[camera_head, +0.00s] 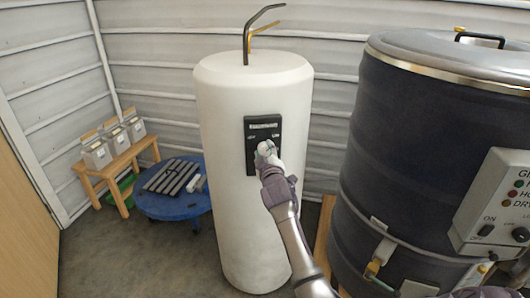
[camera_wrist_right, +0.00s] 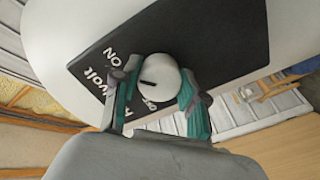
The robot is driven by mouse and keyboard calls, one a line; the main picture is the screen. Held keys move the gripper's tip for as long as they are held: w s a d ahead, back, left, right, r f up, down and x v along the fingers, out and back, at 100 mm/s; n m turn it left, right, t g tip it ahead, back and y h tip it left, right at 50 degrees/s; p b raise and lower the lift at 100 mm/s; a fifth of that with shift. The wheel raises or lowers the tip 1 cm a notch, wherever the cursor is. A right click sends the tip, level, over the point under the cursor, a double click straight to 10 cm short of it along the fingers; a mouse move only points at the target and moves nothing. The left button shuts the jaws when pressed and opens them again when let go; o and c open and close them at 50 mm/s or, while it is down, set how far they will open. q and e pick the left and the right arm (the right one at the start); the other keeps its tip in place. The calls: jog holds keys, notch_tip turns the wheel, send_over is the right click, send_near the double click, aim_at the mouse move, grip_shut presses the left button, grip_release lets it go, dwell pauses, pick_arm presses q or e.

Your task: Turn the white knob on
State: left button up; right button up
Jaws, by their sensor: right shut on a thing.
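The white knob (camera_wrist_right: 158,78) has a dark slot and sits on a black panel (camera_wrist_right: 215,35) with white lettering, including "ON", in the right wrist view. In the head view the panel (camera_head: 263,132) is on the front of a tall white cylindrical tank (camera_head: 225,130). My right gripper (camera_wrist_right: 158,92) has its teal-padded fingers on both sides of the knob and is shut on it. In the head view my right gripper (camera_head: 267,155) covers the lower part of the panel and most of the knob. My left gripper is not in view.
A large dark drum (camera_head: 400,140) with a grey control box (camera_head: 505,195) stands close on the right. A blue round dolly (camera_head: 165,205) and a wooden bench (camera_head: 118,168) with several cartons stand at left. Bare floor (camera_head: 130,260) lies in front.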

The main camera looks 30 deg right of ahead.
jog(key=shift+f, duration=0.15)
jog(key=o, duration=1.1)
jog(key=shift+o, duration=0.2)
jog(key=v, duration=1.2)
